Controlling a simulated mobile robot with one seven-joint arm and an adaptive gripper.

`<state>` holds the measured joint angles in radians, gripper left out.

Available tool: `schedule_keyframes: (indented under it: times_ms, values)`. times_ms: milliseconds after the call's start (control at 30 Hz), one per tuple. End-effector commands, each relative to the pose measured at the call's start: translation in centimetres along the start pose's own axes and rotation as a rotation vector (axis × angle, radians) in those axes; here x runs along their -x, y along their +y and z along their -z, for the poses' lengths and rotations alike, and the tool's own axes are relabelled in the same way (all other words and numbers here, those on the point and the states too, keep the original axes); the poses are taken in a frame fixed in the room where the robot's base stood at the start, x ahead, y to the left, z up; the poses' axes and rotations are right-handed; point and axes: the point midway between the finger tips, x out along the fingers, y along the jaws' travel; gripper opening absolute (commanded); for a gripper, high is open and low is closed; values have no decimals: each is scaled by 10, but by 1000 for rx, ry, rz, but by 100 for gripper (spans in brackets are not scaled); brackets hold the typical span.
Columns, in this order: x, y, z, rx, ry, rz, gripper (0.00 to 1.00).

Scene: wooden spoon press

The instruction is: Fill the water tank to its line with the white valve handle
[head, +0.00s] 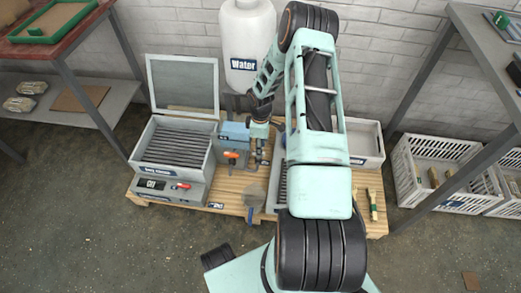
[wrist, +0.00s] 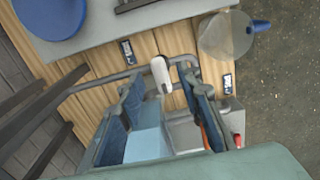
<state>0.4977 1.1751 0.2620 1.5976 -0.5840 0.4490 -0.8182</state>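A white valve handle (wrist: 161,74) sits on a grey pipe in the wrist view. My gripper (wrist: 162,90) is open, its two dark blue fingers on either side of the handle; I cannot tell whether either touches it. In the head view my gripper (head: 259,150) is small and partly hidden near a blue-topped box (head: 234,131); the handle cannot be made out there. A white container labelled "Water" (head: 243,64) stands behind the bench. A light blue surface (wrist: 147,143) shows between the fingers. No fill line or water level is readable.
A grey box with an open lid (head: 175,146) stands at the bench's left. An orange handle (head: 232,155) sits below the blue-topped box. A translucent round vessel (wrist: 225,35) is near the bench's front edge. White crates (head: 428,170) and a shelf stand right.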

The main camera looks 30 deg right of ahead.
Motion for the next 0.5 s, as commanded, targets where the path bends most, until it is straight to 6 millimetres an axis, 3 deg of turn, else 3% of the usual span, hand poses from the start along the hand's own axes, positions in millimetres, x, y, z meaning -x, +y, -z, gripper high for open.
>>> schedule_keyframes:
  times_ms: [300,500]
  values:
    - [63,1,0,-1,1,-4,32]
    - [89,1,0,-1,1,-2,32]
